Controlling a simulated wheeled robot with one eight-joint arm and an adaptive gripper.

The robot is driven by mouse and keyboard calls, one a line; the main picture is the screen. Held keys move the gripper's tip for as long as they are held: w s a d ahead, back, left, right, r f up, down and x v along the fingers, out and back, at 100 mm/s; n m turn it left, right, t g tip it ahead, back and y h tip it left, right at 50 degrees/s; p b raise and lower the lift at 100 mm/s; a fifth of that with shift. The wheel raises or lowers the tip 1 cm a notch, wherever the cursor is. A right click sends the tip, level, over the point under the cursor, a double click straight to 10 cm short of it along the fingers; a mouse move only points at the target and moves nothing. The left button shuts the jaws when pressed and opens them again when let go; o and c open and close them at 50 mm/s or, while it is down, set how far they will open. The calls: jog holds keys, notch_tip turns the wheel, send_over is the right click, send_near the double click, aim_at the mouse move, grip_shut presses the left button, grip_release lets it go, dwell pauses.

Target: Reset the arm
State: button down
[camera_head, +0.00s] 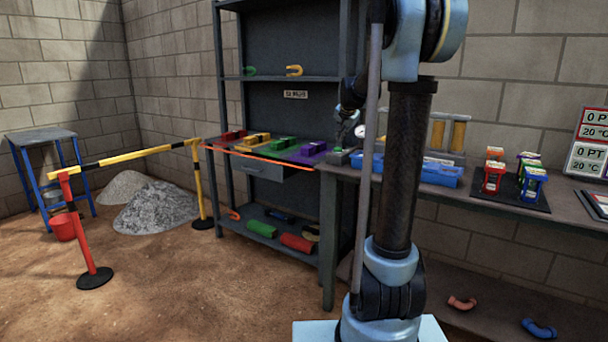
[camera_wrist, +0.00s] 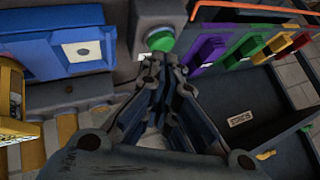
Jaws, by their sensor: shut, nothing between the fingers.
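My gripper (camera_wrist: 152,68) is shut and empty in the wrist view, its fingertips together just below a green button (camera_wrist: 160,39) on a grey box. I cannot tell whether the tips touch the button. In the head view my gripper (camera_head: 340,136) is small and partly hidden behind my arm, above the left end of the workbench. My arm stands upright in the middle of the head view, bent over at the top.
A metal shelf (camera_head: 262,229) with coloured parts stands left of the bench. A blue tray (camera_head: 432,174), a black mat (camera_head: 512,198) with coloured holders and a gauge stand on the workbench (camera_head: 470,207). A yellow-black barrier (camera_head: 130,155) and gravel heaps lie left.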

jog(key=s+f+n+g, duration=0.2)
jog(key=s+f, duration=0.6)
jog(key=s, duration=0.8)
jog(key=s+f+n+g, duration=0.2)
jog(key=s+f, duration=0.5)
jog(key=s, duration=1)
jog(key=s+f+n+g, duration=0.2)
jog(key=s+f, duration=0.6)
jog(key=s, duration=0.8)
jog(key=shift+s+a+f+n, duration=0.35)
jog(key=shift+a+n, duration=0.1)
jog(key=shift+n, duration=0.65)
jog(key=shift+w+f, duration=0.2)
jog(key=shift+w, duration=0.25)
